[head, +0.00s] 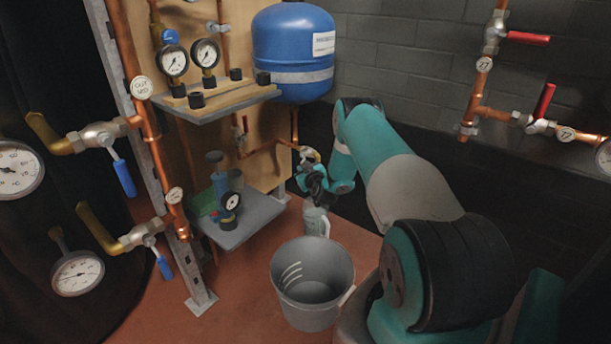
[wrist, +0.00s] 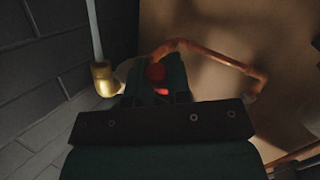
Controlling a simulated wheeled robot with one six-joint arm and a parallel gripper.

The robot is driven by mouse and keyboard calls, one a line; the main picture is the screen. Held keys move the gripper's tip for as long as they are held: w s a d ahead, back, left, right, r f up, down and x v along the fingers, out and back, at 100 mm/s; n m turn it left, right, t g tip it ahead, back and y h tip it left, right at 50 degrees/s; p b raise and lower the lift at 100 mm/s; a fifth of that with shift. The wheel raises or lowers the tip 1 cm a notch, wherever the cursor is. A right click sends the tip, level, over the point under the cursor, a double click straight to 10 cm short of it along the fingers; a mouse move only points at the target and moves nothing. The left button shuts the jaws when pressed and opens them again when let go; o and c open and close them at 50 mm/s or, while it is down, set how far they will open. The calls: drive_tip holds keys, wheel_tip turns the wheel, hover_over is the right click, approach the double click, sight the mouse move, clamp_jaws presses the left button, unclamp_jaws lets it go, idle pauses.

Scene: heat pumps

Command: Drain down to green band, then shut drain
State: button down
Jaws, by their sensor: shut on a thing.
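My gripper (head: 311,168) is at the end of the copper pipe (head: 285,141) below the blue vessel, in the head view. In the wrist view my gripper (wrist: 160,88) is shut on a red handle (wrist: 156,73), beside a brass fitting (wrist: 103,78). The handle's angle is mostly hidden by my fingers. A clear jug (head: 316,222) stands below my gripper. Two round pressure gauges, a left one (head: 174,61) and a right one (head: 206,53), stand above the upper shelf. Their needles and any green band are too small to read.
The blue vessel (head: 292,50) hangs above the pipe. A grey bucket (head: 313,313) stands on the red floor in front. A lower shelf (head: 247,229) holds a small pump with a gauge (head: 231,201). Blue-handled valves (head: 124,178) are at left, red-handled valves (head: 543,102) at right.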

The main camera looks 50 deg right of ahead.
drive_tip(key=m+t+h+b, duration=0.1)
drive_tip(key=b, duration=0.2)
drive_tip(key=w+m+t+h+b, duration=0.1)
drive_tip(key=m+t+b, duration=0.1)
drive_tip(key=b, duration=0.1)
drive_tip(key=w+f+m+t+h+b, duration=0.1)
drive_tip(key=t+b, duration=0.1)
drive_tip(key=b, duration=0.1)
drive_tip(key=shift+w+a+b, duration=0.1)
drive_tip(key=shift+w+b, duration=0.15)
drive_tip(key=shift+b, duration=0.1)
drive_tip(key=shift+w+r+m+h, duration=0.1)
drive_tip(key=shift+m+h, duration=0.2)
drive_tip(key=shift+h, duration=0.1)
drive_tip(key=c, duration=1.1)
unclamp_jaws()
